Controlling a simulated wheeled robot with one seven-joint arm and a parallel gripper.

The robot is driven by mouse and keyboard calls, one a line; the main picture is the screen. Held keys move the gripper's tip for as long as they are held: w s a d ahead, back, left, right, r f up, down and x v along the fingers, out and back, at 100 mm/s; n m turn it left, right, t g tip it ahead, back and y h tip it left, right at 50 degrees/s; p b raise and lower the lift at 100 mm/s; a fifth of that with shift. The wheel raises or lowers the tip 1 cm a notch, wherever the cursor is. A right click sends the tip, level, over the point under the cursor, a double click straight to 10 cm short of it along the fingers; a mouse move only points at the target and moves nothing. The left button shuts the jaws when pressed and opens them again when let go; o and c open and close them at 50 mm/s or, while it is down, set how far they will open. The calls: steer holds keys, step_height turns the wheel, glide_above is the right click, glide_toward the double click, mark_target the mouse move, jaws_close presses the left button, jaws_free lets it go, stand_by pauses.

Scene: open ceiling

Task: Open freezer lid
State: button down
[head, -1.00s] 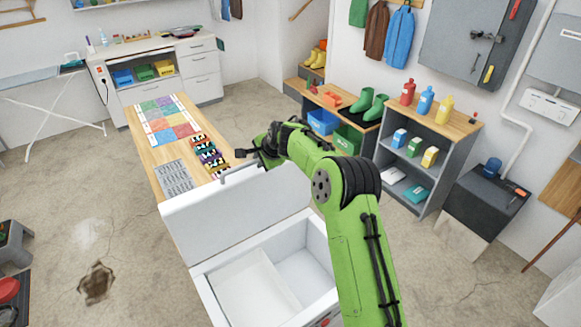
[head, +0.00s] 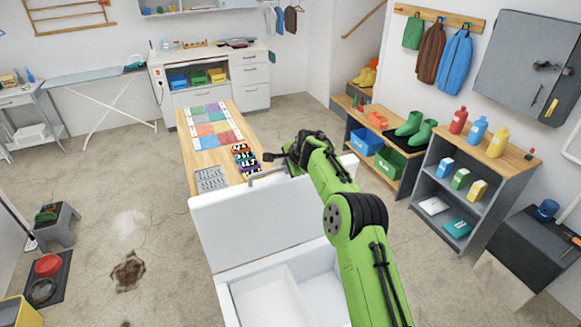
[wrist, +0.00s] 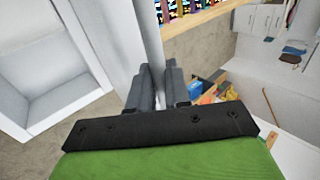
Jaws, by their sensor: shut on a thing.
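The white chest freezer (head: 238,312) stands in front of me with its lid (head: 262,222) raised, tilted up near vertical. Its open inside, with a white inner compartment (head: 268,300), shows in the head view and at the left of the wrist view (wrist: 50,75). A grey bar handle (head: 268,172) runs along the lid's upper edge. My gripper (head: 285,160) is at the top of the lid by this handle. In the wrist view, the fingers of my gripper (wrist: 160,80) are closed around the handle bar (wrist: 152,40). My arm partly hides the lid's right side.
Behind the lid stands a wooden table (head: 218,158) with a coloured board and several small patterned items. A grey shelf unit (head: 470,185) with bottles is at the right. A stool (head: 58,222) and bare floor lie to the left.

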steer(key=c, duration=1.4)
jaws_free()
steer(key=shift+w+a+f, duration=0.1)
steer(key=shift+w, duration=0.05)
steer(key=shift+o, duration=1.2)
steer(key=shift+w+a+f, duration=0.1)
steer(key=shift+w+f, duration=0.1)
steer(key=shift+w, duration=0.15)
steer(key=shift+s, duration=0.1)
steer(key=b+v, duration=0.4)
steer(key=v, duration=1.2)
steer(key=shift+a+r, duration=0.1)
steer(key=shift+r, duration=0.05)
